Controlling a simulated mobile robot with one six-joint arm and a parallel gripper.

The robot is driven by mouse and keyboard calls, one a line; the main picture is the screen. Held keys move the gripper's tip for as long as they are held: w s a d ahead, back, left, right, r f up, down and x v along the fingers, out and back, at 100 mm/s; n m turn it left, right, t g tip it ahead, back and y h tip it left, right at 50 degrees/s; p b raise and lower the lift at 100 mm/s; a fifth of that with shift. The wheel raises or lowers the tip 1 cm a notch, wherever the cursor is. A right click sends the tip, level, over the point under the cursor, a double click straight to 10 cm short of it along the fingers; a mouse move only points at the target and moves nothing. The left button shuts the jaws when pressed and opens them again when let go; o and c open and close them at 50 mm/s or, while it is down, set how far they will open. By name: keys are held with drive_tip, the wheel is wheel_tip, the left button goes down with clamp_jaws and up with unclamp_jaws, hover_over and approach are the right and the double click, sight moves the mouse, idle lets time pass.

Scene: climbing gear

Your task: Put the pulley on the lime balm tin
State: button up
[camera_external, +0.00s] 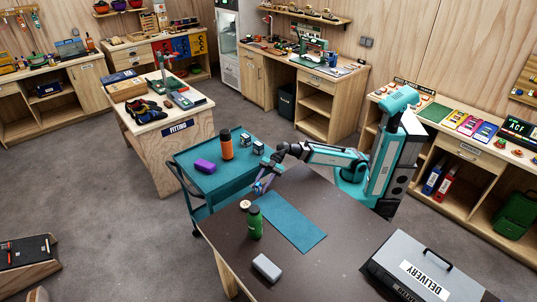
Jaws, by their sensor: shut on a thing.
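My gripper (262,185) hangs low at the end of my outstretched teal arm, near the corner where the teal cart and the dark table meet. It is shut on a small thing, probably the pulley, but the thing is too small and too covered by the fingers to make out. A small round thing with a pale top (245,205) sits at the dark table's left corner, just below and left of my gripper and apart from it. It may be the lime balm tin; I cannot tell its side colour or read a label.
A green bottle (255,223) stands close by, beside a flat teal mat (290,221). A grey case (266,267) and a large delivery box (420,270) are also on the dark table (325,265). The teal cart (205,183) carries an orange bottle (227,145) and a purple case (204,166).

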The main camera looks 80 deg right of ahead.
drive_tip(key=shift+w+a+r+p, duration=0.2)
drive_tip(key=shift+w+a+p, duration=0.35)
drive_tip(key=shift+p, duration=3.3)
drive_tip(key=p, duration=0.8)
drive_tip(key=shift+w+f+p, duration=0.15)
drive_tip(key=shift+w+p, duration=0.15)
drive_tip(key=shift+p, duration=0.05)
drive_tip(key=shift+w+a+f, duration=0.1)
drive_tip(key=shift+w+f, duration=0.05)
drive_tip(key=shift+w, duration=0.1)
drive_tip(key=shift+w+a+f, duration=0.15)
drive_tip(key=shift+w+a, duration=0.4)
drive_tip(key=shift+w, duration=0.3)
drive_tip(key=shift+w+a+f, duration=0.1)
drive_tip(key=shift+w+a, duration=0.4)
drive_tip(key=shift+w, duration=0.3)
drive_tip(key=shift+w+p, duration=0.1)
drive_tip(key=shift+p, duration=0.2)
drive_tip(key=shift+w+a, duration=0.3)
drive_tip(key=shift+w, duration=0.1)
wheel_tip(320, 180, down, 2)
drive_tip(key=shift+s+d, duration=0.1)
drive_tip(key=shift+s, duration=0.05)
drive_tip(key=shift+f+p, duration=0.3)
drive_tip(key=shift+f, duration=0.5)
drive_tip(key=shift+f, duration=0.15)
